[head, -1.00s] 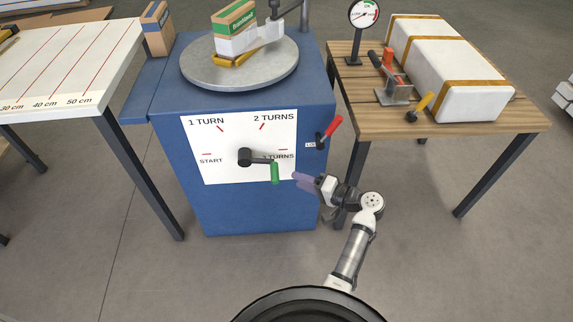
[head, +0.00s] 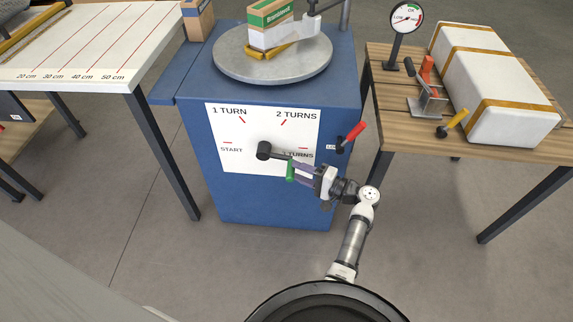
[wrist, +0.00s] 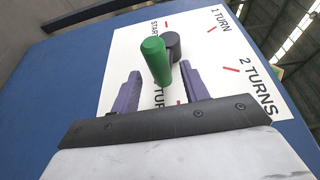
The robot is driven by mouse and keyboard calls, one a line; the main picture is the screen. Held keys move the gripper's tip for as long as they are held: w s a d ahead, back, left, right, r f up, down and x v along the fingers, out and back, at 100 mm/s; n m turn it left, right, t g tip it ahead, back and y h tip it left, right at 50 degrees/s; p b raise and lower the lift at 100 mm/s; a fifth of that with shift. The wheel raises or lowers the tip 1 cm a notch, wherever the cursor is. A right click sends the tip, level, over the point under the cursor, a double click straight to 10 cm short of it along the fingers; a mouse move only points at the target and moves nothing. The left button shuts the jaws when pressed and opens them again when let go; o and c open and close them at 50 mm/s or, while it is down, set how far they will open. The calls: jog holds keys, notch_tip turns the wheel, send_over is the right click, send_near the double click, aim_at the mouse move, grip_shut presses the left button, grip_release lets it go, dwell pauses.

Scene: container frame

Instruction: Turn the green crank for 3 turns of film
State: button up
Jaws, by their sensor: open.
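The green crank handle (head: 290,172) sits on a black crank arm with a dark hub (head: 264,150) on the front of the blue cabinet (head: 225,200). The crank arm points right and slightly down, close to the "3 TURNS" mark on the white dial plate (head: 240,128). My gripper (head: 293,171) is open at the handle, reaching in from the right. In the wrist view the green handle (wrist: 154,62) shows between the two purple fingers of my gripper (wrist: 161,71), with a gap on each side. The "3 TURNS" label is partly hidden.
A red lever (head: 352,135) sticks out at the cabinet's right edge, just above my gripper. A grey turntable (head: 230,66) with a box (head: 270,27) is on top. A wooden table (head: 400,120) stands right, a ruled white table (head: 60,65) left. Floor in front is clear.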

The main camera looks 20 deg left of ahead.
jog(key=a, duration=0.5)
jog(key=shift+w, duration=0.3)
grip_shut()
jog(key=shift+r, duration=0.1)
